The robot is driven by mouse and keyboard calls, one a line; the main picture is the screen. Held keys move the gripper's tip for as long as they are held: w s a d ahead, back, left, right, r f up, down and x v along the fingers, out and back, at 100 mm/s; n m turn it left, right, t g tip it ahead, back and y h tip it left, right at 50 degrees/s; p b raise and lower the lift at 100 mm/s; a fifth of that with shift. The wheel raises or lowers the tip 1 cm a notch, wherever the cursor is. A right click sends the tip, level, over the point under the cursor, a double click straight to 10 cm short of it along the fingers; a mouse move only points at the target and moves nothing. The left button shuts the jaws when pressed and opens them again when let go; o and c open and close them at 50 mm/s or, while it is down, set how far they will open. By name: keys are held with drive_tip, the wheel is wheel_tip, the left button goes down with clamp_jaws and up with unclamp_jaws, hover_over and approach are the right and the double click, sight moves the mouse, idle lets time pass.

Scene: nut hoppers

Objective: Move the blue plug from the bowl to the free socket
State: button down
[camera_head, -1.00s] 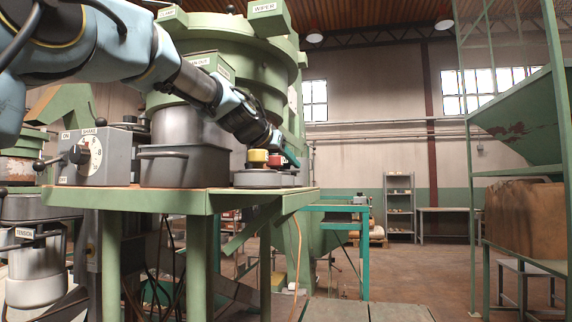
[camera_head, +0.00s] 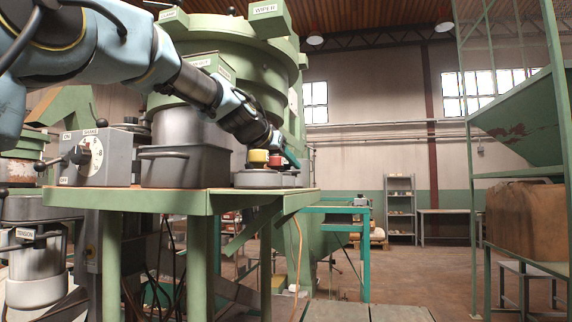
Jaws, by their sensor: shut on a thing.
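My gripper (camera_head: 282,152) is at the right end of the green table, close above the grey socket block (camera_head: 264,179). It is shut, and its blue-green end slants down to the right. The blue plug in its jaws cannot be told apart from the fingers at this size. A yellow plug (camera_head: 258,157) stands upright on the block, left of the gripper. A red piece (camera_head: 276,161) shows between the yellow plug and the fingers. The free socket is hidden from this low angle. I cannot make out the bowl.
A grey control box (camera_head: 95,158) and a dark grey bin (camera_head: 184,166) stand on the green table (camera_head: 130,198), left of the socket block. A large green hopper machine (camera_head: 235,75) rises behind. Open floor lies to the right.

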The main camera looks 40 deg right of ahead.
drive_tip(key=shift+f+b, duration=0.3)
drive_tip(key=c, duration=0.7)
unclamp_jaws()
drive_tip(key=shift+a, duration=0.1)
drive_tip(key=shift+b+v, duration=2.2)
drive_tip(key=shift+v, duration=3.25)
